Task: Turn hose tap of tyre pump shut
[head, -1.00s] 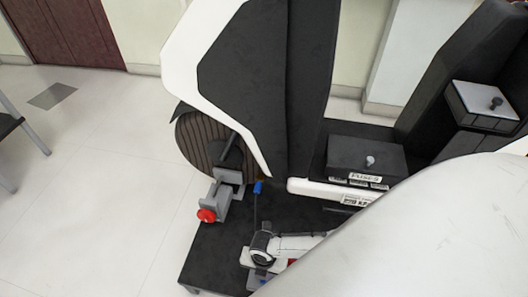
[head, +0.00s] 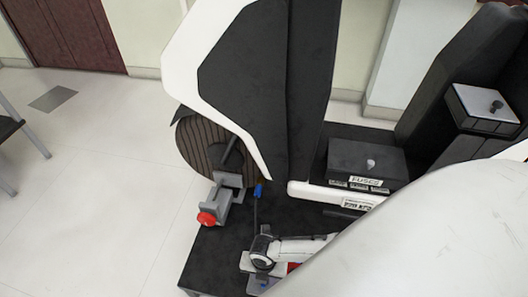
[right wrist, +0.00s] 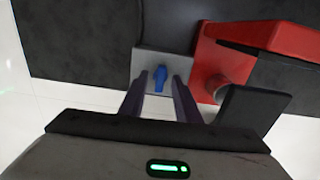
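The hose tap (right wrist: 160,78) is a small blue handle on a grey block (right wrist: 148,62) in the right wrist view. It points up and down in that picture. My right gripper (right wrist: 160,82) is open, with one finger on each side of the tap and small gaps between. The red tyre pump (right wrist: 212,58) stands right beside the grey block; a bit of its red also shows in the head view (head: 293,266). In the head view my right gripper (head: 262,262) is low in the middle, and a blue bit of the tap (head: 263,284) shows by it. My left gripper is not in view.
A dark platform (head: 215,262) lies under the pump. Beyond it stand a grey clamp (head: 228,196) with a red knob (head: 206,219), a thin rod with a blue top (head: 259,190), a ribbed tyre (head: 196,146) and a black fuse box (head: 366,158). Open floor lies left.

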